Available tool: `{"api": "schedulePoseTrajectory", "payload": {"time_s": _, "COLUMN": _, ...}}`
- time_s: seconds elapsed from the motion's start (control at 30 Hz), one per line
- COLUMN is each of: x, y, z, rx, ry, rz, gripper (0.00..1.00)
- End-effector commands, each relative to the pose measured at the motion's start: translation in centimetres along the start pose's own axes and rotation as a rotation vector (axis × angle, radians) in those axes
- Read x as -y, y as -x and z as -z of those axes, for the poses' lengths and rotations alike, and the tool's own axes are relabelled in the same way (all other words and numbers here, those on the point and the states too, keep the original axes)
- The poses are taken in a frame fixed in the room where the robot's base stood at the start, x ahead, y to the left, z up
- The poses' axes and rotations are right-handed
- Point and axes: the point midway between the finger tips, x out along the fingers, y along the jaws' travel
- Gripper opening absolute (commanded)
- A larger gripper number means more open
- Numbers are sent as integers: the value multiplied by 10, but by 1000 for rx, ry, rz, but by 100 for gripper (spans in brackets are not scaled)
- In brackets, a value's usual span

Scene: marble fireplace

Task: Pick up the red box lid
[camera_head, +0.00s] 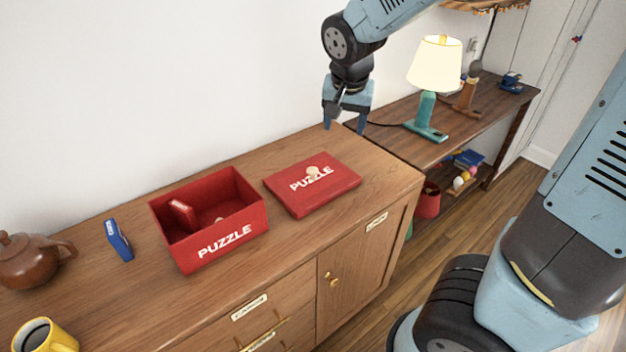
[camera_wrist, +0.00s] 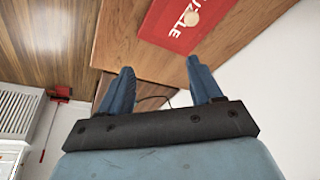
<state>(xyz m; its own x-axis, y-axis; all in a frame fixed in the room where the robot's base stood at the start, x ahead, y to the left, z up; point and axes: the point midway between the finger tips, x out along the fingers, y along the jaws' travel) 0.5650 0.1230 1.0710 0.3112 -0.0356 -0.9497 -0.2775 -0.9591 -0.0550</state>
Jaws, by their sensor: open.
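The red box lid (camera_head: 325,193) lies flat on the wooden cabinet top, to the right of the open red puzzle box (camera_head: 222,243). It has white "PUZZLE" lettering and a small pale round knob (camera_head: 312,172) on top. My gripper (camera_head: 346,126) is above the cabinet's back right corner, beyond the lid and apart from it. The gripper is open with nothing between its fingers. In the wrist view the lid (camera_wrist: 170,28) shows at the top, beyond the open fingers (camera_wrist: 157,85), and is partly cut off by the frame edge.
A small blue box (camera_head: 118,240), a brown teapot (camera_head: 28,262) and a yellow mug (camera_head: 48,338) stand on the cabinet's left part. A lamp (camera_head: 432,85) stands on the shelf table (camera_head: 400,140) at right. A white wall runs behind. The cabinet top around the lid is clear.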

Motion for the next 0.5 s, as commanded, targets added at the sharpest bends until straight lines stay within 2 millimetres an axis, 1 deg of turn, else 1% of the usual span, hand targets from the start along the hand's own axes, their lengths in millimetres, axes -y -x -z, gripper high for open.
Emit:
{"api": "schedulePoseTrajectory", "payload": {"time_s": 0.03, "x": 15, "y": -10, "z": -2, "rx": -3, "ry": 3, "rz": -14, "gripper": 64}}
{"api": "schedulePoseTrajectory", "payload": {"time_s": 0.2, "x": 52, "y": -36, "z": -7, "rx": -32, "ry": -20, "rz": -49, "gripper": 64}}
{"api": "schedulePoseTrajectory", "payload": {"time_s": 0.33, "x": 74, "y": -49, "z": -12, "rx": -56, "ry": -30, "rz": -65, "gripper": 64}}
{"api": "schedulePoseTrajectory", "payload": {"time_s": 0.5, "x": 88, "y": -57, "z": -15, "rx": -76, "ry": -40, "rz": -73, "gripper": 64}}
